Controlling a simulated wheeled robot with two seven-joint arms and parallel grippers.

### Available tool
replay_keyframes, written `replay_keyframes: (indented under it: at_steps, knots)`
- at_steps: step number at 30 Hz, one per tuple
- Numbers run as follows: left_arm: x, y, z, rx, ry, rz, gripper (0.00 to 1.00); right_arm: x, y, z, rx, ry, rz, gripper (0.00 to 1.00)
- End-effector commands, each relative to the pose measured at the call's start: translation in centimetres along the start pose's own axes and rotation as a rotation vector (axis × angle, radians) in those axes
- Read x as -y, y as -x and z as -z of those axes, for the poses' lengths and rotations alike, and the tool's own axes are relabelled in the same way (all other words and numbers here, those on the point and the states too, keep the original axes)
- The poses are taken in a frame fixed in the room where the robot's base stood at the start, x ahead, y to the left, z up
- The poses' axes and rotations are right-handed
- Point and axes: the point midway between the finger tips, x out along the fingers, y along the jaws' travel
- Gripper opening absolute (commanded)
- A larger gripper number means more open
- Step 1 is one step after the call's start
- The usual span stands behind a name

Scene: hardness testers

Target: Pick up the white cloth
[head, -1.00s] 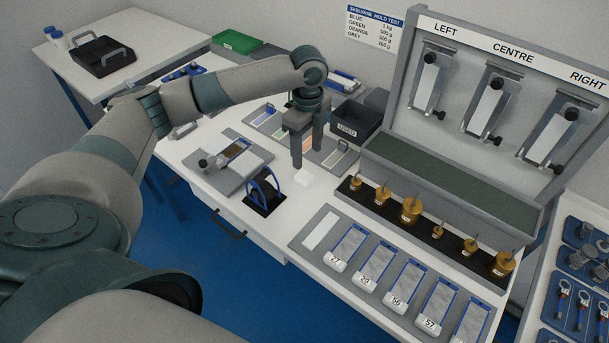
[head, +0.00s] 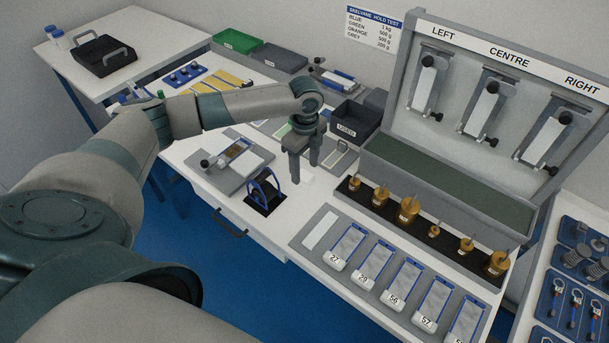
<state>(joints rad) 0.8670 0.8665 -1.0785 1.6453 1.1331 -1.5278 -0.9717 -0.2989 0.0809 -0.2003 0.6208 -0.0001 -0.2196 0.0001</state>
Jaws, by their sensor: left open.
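The white cloth (head: 307,178) is a small pale patch on the white bench, right of the blue-framed stand. It is partly hidden behind my gripper's near finger. My left gripper (head: 305,173) points straight down with its two fingers apart. Its fingertips are at the cloth, one on the near left side and one on the far right side. I cannot tell whether they touch it. My right gripper is out of view.
A blue-framed stand (head: 263,190) on a black base stands close left of the cloth. A grey slide tray (head: 319,231) lies in front. Brass weights (head: 408,211) stand on a black strip to the right. The USED bin (head: 355,122) is behind my gripper.

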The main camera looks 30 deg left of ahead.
Motion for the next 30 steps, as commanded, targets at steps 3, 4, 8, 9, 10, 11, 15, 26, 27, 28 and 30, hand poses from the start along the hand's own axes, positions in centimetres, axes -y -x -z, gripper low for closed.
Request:
replay_keyframes:
  at_steps: [3,4,8,9,10,11,15,26,27,28,30]
  knots:
    - [-0.1,-1.4,-0.1,-0.001,0.000,-0.002,0.55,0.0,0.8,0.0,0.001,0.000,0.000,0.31]
    - [-0.1,-1.7,-0.1,0.000,0.000,-0.002,0.55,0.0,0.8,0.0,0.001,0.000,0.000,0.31]
    - [-0.1,-2.5,-0.1,0.001,0.000,0.000,0.55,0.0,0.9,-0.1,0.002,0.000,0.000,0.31]
    - [-0.1,-2.5,-0.1,0.001,-0.001,0.000,0.55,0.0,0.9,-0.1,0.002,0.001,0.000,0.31]
    - [-0.1,-2.6,-0.1,0.001,-0.001,0.001,0.55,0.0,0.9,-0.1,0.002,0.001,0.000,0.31]
    - [-0.1,-2.6,-0.1,0.001,-0.001,0.001,0.55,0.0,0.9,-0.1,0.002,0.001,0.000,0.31]
    - [-0.1,-2.6,-0.1,0.001,-0.001,0.000,0.55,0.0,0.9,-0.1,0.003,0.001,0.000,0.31]
    - [-0.1,-2.5,-0.1,0.001,-0.001,0.000,0.24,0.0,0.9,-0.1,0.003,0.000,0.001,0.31]
    - [-0.1,-2.5,-0.1,0.001,-0.001,0.000,0.14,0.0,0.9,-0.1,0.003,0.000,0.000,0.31]
    - [-0.1,-2.5,-0.1,0.001,-0.001,0.000,0.11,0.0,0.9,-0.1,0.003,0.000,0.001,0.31]
    - [-0.1,-2.5,-0.1,0.001,-0.001,0.000,0.11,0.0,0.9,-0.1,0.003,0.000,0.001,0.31]
